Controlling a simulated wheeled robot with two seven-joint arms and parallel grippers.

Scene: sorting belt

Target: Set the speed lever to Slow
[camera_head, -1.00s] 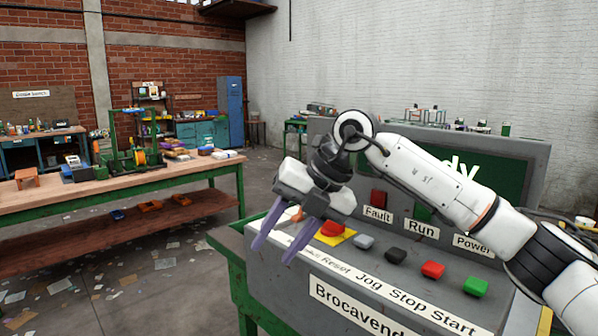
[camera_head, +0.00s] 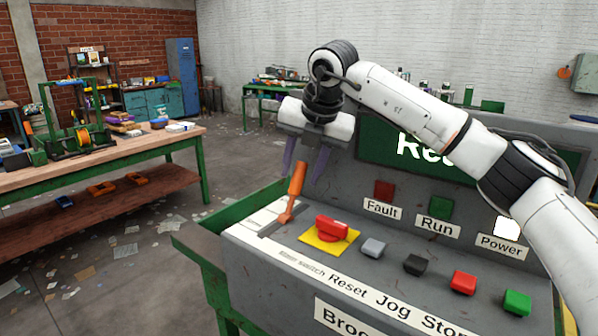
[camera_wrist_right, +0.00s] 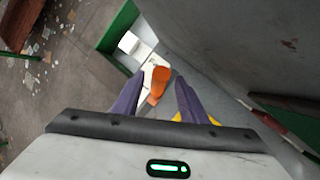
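The orange speed lever (camera_head: 295,194) stands up, leaning slightly, from a slot at the left end of the grey control panel (camera_head: 290,290). Its pale label plate (camera_head: 262,217) is too small to read. My right gripper (camera_head: 306,168) is above it, purple fingers pointing down and spread apart, with the lever's top at or near the gap. In the right wrist view the lever (camera_wrist_right: 157,84) shows between the two open fingers (camera_wrist_right: 155,100); I see no clear contact. My left gripper is not in view.
A red switch on a yellow plate (camera_head: 330,231) sits just right of the lever. Grey, black, red and green buttons (camera_head: 517,302) continue along the panel. A display (camera_head: 400,145) stands behind, partly covered by my arm. A wooden workbench (camera_head: 100,155) is at left.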

